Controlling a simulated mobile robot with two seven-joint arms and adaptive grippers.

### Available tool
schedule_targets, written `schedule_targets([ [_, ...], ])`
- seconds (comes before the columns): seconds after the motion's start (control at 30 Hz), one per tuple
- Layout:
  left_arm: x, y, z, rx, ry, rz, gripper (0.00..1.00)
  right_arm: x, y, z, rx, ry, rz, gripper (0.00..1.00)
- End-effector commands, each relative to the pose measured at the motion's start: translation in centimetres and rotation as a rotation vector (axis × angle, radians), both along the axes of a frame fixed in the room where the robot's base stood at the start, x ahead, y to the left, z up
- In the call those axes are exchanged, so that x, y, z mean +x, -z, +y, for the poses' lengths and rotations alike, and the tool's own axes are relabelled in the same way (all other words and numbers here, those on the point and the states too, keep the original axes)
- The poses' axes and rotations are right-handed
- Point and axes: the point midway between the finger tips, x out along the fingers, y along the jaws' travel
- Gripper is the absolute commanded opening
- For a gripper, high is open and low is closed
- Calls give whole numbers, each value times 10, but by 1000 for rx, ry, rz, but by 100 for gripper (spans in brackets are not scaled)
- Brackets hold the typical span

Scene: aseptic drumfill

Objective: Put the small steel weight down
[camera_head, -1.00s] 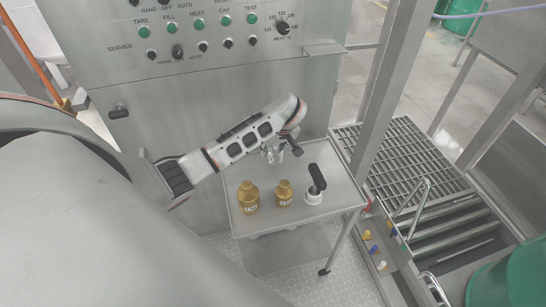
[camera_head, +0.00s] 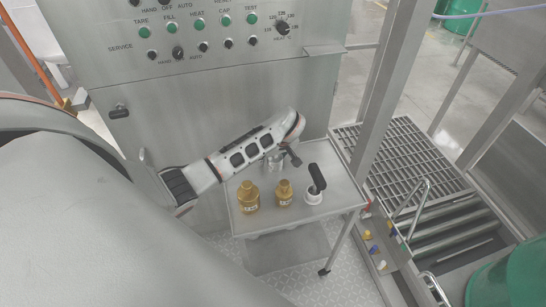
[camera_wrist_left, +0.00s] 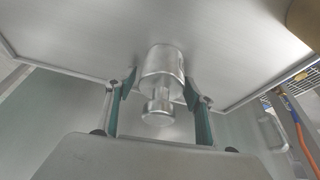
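The small steel weight (camera_head: 273,161) is a shiny cylinder with a knob. My left gripper (camera_head: 286,156) is over the back of the steel cart top (camera_head: 341,195). In the left wrist view the weight (camera_wrist_left: 161,72) sits between the two fingertips of the left gripper (camera_wrist_left: 160,88), its knob towards the camera. The fingers look closed on its body. The weight is at or just above the cart top; I cannot tell whether it touches. My right gripper is not in view.
The control cabinet (camera_head: 215,90) rises behind. A steel post (camera_head: 381,90) stands to the right.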

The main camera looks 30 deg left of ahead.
Motion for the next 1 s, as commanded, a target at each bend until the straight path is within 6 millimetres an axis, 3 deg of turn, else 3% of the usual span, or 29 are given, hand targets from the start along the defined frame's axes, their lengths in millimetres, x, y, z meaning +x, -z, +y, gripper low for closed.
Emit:
schedule_targets([
  [0.37, 0, -8, -1, 1, 0, -2, 52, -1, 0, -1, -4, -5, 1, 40],
  [0.8, -17, -85, -27, 2, 2, -4, 52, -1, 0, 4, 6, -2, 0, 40],
  [1.0, -22, -108, -35, 2, 2, -3, 52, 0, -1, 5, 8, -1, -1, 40],
])
